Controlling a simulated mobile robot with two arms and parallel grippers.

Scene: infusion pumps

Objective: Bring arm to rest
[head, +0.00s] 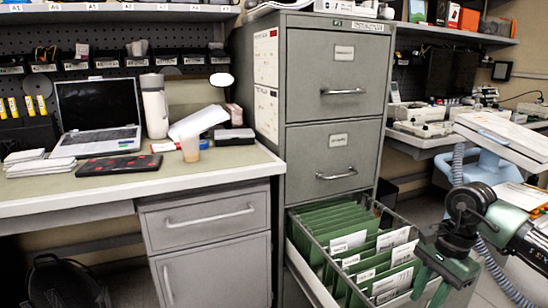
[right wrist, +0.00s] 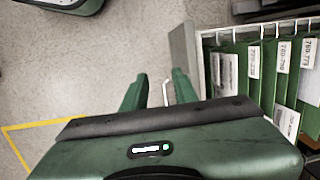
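My right arm (head: 530,240) comes in from the right in the head view. Its dark green gripper (head: 432,284) is at the front right end of the pulled-out bottom drawer. In the right wrist view the two fingers of the right gripper (right wrist: 158,80) stand apart, so it is open. A thin pale drawer handle (right wrist: 166,92) shows in the gap near the right finger; I cannot tell whether they touch. The grey drawer front (right wrist: 184,45) is just beyond the right finger. My left arm and gripper are not in view.
The grey filing cabinet (head: 334,95) has its bottom drawer out, full of green folders (head: 335,240). A desk (head: 110,185) with a laptop (head: 98,110) stands left. A right-hand bench (head: 420,143) holds equipment. Floor (right wrist: 60,65) left of the drawer front is mostly clear.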

